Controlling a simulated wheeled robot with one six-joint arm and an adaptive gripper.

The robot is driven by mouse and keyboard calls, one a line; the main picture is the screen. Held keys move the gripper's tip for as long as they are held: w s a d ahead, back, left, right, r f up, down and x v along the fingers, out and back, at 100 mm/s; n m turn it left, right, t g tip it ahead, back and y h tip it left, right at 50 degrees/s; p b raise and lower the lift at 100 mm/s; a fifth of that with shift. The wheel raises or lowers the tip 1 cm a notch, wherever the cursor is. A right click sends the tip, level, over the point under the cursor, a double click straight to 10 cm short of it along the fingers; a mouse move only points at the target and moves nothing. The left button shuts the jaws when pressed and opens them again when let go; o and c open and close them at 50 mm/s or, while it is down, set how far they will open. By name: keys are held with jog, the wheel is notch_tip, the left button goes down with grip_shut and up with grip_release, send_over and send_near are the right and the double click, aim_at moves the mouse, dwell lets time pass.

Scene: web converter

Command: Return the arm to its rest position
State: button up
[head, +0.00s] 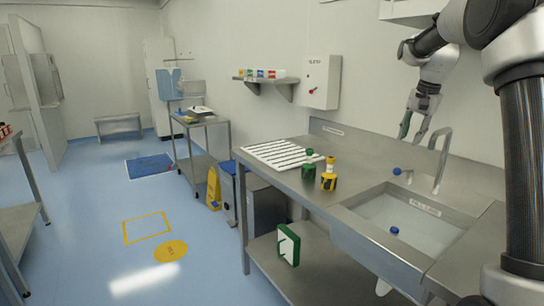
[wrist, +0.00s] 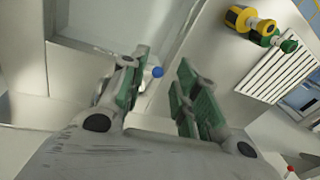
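My gripper (head: 411,127) hangs from my arm at the upper right of the head view, above the back of the sink counter near the tap. In the wrist view its two green-padded fingers (wrist: 160,95) stand apart with nothing between them.
The counter holds a sink (head: 405,222), a tap (head: 441,160), a green container (head: 308,172), a yellow-black container (head: 329,180) and a white ribbed mat (head: 280,154). A control box (head: 321,82) and shelf (head: 266,79) are on the wall. The blue floor at left is mostly clear.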

jog(key=s+a+r+n, duration=0.1)
jog(key=s+a+n, duration=0.1)
jog(key=s, duration=0.7)
jog(key=s+a+r+n+t, duration=0.1)
jog(key=s+a+n, duration=0.1)
jog(key=s, duration=0.7)
jog(key=s+a+r+n, duration=0.2)
jog(key=s+a, duration=0.1)
jog(key=s, duration=0.7)
jog(key=s+f+n+t+h, duration=0.1)
jog(key=s+f+n, duration=0.2)
jog(key=s+f, duration=0.4)
jog(key=s, duration=0.3)
jog(key=shift+s+a+n, duration=0.3)
jog(key=shift+s, duration=0.1)
